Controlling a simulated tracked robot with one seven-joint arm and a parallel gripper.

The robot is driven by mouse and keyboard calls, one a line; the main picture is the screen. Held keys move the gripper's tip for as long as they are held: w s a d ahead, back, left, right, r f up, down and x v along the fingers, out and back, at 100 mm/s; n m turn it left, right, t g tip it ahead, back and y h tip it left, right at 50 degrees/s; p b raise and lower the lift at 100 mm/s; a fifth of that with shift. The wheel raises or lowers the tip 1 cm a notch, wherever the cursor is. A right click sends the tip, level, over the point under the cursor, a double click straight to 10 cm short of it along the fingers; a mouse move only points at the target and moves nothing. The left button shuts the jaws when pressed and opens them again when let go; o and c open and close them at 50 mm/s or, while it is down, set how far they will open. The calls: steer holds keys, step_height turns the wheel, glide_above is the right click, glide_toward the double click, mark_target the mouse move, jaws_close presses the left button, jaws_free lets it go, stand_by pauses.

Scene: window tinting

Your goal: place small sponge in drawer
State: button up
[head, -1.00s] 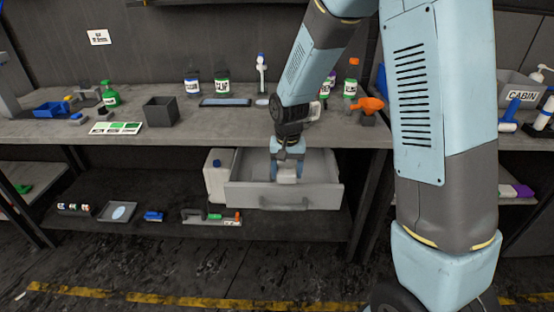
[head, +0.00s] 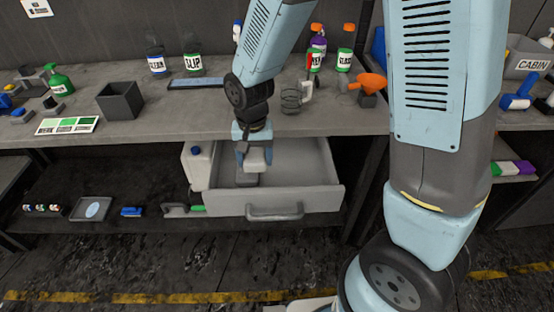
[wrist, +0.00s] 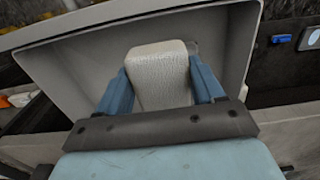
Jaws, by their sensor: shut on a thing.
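The small sponge (wrist: 160,75) is a pale, whitish block. In the wrist view it sits between the two blue fingers of my gripper (wrist: 160,92), which is shut on it. In the head view my gripper (head: 255,160) and the pale sponge (head: 257,158) are over the left part of the open grey drawer (head: 310,192). The drawer hangs under the workbench, pulled out, with a handle on its front. In the wrist view the drawer's wall (wrist: 70,60) surrounds the fingers. I cannot tell whether the sponge touches the drawer floor.
A white jug (head: 198,170) stands just left of the drawer. The lower shelf (head: 120,185) holds a tray and small items.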

steer(key=w+d+f, duration=0.3)
steer(key=w+d, duration=0.2)
glide_above(281, 170)
step_height(281, 170, down, 6)
steer(key=shift+r, duration=0.1)
steer(key=shift+w+d+f, duration=0.1)
steer(key=shift+f, duration=1.5)
steer(key=shift+f, duration=0.1)
steer(key=o, duration=1)
